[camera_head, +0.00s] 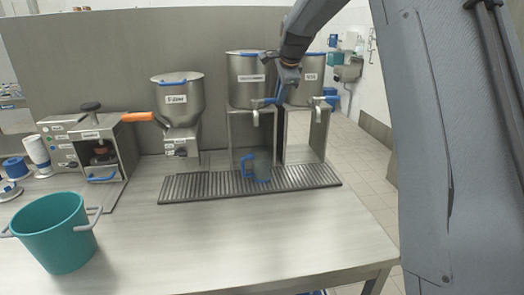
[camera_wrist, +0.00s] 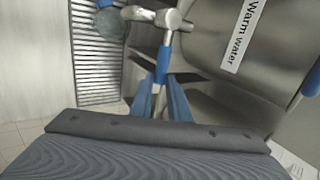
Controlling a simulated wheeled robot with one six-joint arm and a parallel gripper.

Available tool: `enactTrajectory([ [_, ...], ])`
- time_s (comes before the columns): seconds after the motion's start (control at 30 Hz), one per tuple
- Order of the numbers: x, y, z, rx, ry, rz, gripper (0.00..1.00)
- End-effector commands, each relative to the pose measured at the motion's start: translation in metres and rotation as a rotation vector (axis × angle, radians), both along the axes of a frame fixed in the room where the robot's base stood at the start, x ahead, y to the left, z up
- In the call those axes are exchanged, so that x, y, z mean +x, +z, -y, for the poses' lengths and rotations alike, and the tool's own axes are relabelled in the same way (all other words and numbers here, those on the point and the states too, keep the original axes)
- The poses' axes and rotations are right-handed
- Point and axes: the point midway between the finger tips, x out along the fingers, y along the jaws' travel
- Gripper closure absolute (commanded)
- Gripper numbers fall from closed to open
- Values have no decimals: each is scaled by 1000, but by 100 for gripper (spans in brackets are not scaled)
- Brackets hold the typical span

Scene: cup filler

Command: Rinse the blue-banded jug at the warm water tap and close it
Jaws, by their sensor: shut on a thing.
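The steel warm water tank (camera_head: 246,94) stands at the back centre; its label reads clearly in the wrist view (camera_wrist: 243,35). Its tap (camera_head: 256,118) points down over the drip grate. My gripper (camera_head: 273,101) is at this tap. In the wrist view my gripper (camera_wrist: 163,92) is shut on the blue-sleeved tap lever (camera_wrist: 163,62). A see-through jug with blue parts (camera_head: 248,166) stands on the grate below the tap. Its greyish round top shows near the spout in the wrist view (camera_wrist: 109,24). I cannot tell whether water is running.
The slotted drip grate (camera_head: 205,186) runs along the counter. A second tank (camera_head: 307,92) stands right of the warm water tank, a hopper (camera_head: 177,96) left. A teal bucket (camera_head: 57,236) and a machine with an orange handle (camera_head: 138,117) are at left. The front counter is clear.

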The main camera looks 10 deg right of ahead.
Motion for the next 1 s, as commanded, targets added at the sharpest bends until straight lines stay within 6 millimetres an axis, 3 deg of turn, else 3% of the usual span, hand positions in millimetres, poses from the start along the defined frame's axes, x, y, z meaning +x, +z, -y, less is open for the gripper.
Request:
enactTrajectory([
  [0.3, 6, 3, 0, -2, 36, 12, 100],
  [0.33, 6, 3, 0, -2, 36, 12, 80],
  [0.43, 6, 3, 0, -1, 35, 12, 64],
  [0.47, 6, 3, 0, -1, 35, 11, 62],
  [0.77, 4, 3, 0, -1, 34, 7, 62],
  [1.0, -11, 26, 2, 0, 34, 11, 62],
])
